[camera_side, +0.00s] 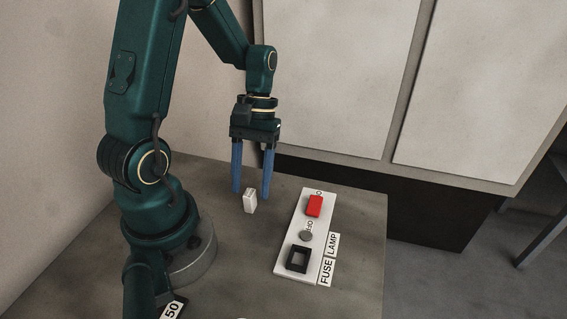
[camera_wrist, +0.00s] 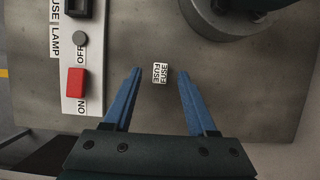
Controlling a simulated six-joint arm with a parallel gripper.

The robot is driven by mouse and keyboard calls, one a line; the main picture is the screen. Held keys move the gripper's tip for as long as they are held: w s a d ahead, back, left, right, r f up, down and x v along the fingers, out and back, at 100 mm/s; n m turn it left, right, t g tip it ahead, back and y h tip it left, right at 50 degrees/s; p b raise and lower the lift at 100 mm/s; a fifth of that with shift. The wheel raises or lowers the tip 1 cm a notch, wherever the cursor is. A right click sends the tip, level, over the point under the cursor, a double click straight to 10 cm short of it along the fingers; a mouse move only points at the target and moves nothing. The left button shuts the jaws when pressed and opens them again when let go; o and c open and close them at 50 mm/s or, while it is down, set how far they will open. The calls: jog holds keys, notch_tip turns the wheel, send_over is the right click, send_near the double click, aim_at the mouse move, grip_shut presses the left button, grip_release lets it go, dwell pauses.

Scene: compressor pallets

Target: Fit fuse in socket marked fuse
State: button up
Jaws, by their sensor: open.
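The fuse (camera_side: 250,203) is a small white block standing on the table. In the wrist view its top (camera_wrist: 160,73) reads FUSE. My gripper (camera_side: 251,194) is open above the fuse, fingers pointing down. In the wrist view the blue fingertips (camera_wrist: 160,72) stand apart on either side of it, with gaps and no visible contact. The socket marked FUSE (camera_side: 299,259) is a black square frame at the near end of a white panel (camera_side: 283,268). Part of the socket also shows at the top edge of the wrist view (camera_wrist: 79,7).
The panel also carries a red switch (camera_side: 314,206) at its far end and a grey round knob (camera_side: 306,235) beside the LAMP label (camera_side: 333,244). Bare table (camera_side: 235,270) lies left of the panel. A cabinet (camera_side: 340,75) stands behind the table. A label reading 50 (camera_side: 172,311) is at the near edge.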

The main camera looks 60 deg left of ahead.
aim_at(250, 191)
jog(key=shift+x, duration=1.55)
grip_shut()
jog(key=shift+r, duration=0.15)
